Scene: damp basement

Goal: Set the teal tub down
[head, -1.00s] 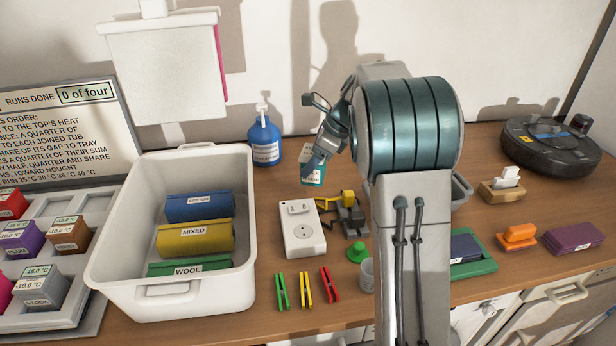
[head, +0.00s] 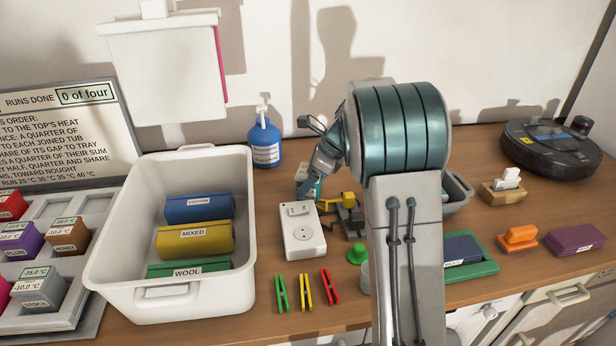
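The teal tub (head: 317,190) is small and mostly covered by my gripper (head: 308,182); only a bit of its teal side shows, behind the white socket box. My gripper points down and is around the tub, and the two have moved together. The fingertips are hard to make out. I cannot tell whether the tub's base touches the wooden worktop or is just above it.
A white socket box (head: 302,232) and a yellow-and-black device (head: 348,210) stand close in front of the tub. A blue pump bottle (head: 264,142) is behind left. A white bin (head: 165,305) with labelled blocks stands left. My arm hides part of the worktop.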

